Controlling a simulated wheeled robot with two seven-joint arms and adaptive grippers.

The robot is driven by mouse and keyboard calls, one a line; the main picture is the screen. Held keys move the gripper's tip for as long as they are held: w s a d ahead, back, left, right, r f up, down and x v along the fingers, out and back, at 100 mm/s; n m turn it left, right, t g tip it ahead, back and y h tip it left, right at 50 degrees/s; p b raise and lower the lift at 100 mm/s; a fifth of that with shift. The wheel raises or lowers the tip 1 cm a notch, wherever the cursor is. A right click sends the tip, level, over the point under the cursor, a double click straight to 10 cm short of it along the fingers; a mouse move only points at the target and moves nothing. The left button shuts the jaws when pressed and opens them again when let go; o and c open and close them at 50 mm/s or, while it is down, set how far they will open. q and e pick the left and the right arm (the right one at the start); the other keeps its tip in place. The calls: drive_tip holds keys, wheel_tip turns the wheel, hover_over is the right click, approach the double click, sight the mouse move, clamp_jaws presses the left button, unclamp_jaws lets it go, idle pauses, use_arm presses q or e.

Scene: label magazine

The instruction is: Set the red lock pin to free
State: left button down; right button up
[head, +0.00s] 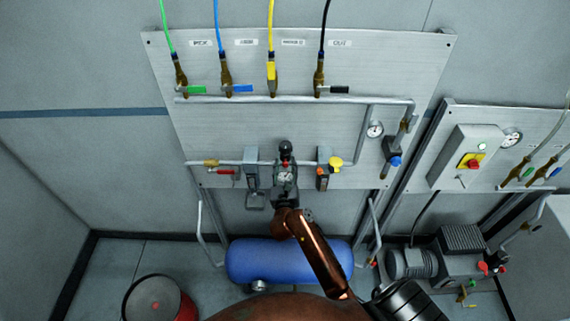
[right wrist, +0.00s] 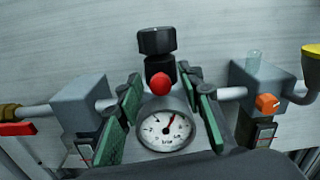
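The red lock pin (right wrist: 162,84) shows as a round red ball in the right wrist view, below a black knob (right wrist: 157,42) and just above a round white gauge (right wrist: 167,130). In the head view the pin (head: 285,164) is a tiny red spot under the black knob. My right gripper (right wrist: 164,88) is open, its green-padded fingers standing on either side of the pin and gauge, with a gap between each finger and the pin. In the head view the right gripper (head: 286,172) covers much of the regulator. My left gripper is not in view.
Grey blocks flank the regulator on the pipe, the left one (right wrist: 82,100) and the right one (right wrist: 258,88) with an orange part (right wrist: 267,103). A yellow knob (head: 336,162) sits to the right. A blue tank (head: 245,260) lies below the panel (head: 330,65).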

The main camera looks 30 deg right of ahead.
drive_tip(key=shift+w+d, duration=0.15)
drive_tip(key=shift+w, duration=0.05)
clamp_jaws()
idle(0.4)
